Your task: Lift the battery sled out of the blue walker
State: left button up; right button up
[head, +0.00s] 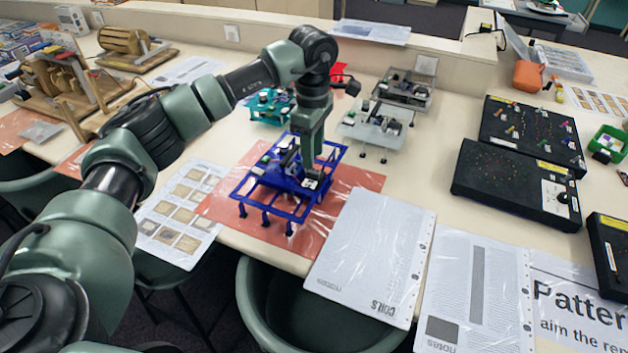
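The blue walker (247,191), an open blue frame on several short legs, stands on an orange-red mat (354,178) in the middle of the table. A block of dark and white parts sits in its middle; which part is the battery sled I cannot tell. My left gripper (311,178) points down into the right side of the walker's frame. Its fingertips are small and partly hidden among the walker's parts, so I cannot tell whether they are open or shut on anything. My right gripper is out of view.
A teal walker (268,107), a clear-white walker (375,126) and a dark grey one (404,90) stand behind. Printed sheets lie left (180,214) and right (372,255). Black boards (516,180) stand at the right, wooden machines at the left. A chair (300,310) is at the front edge.

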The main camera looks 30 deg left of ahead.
aim_at(314, 172)
pick_arm(q)
notch_tip(314, 172, down, 5)
jog(key=shift+w+d+r+p, duration=0.1)
jog(key=shift+d+r+p, duration=0.1)
jog(key=shift+p, duration=0.8)
jog(key=shift+f, duration=0.25)
grip_shut()
jog(key=shift+r, duration=0.1)
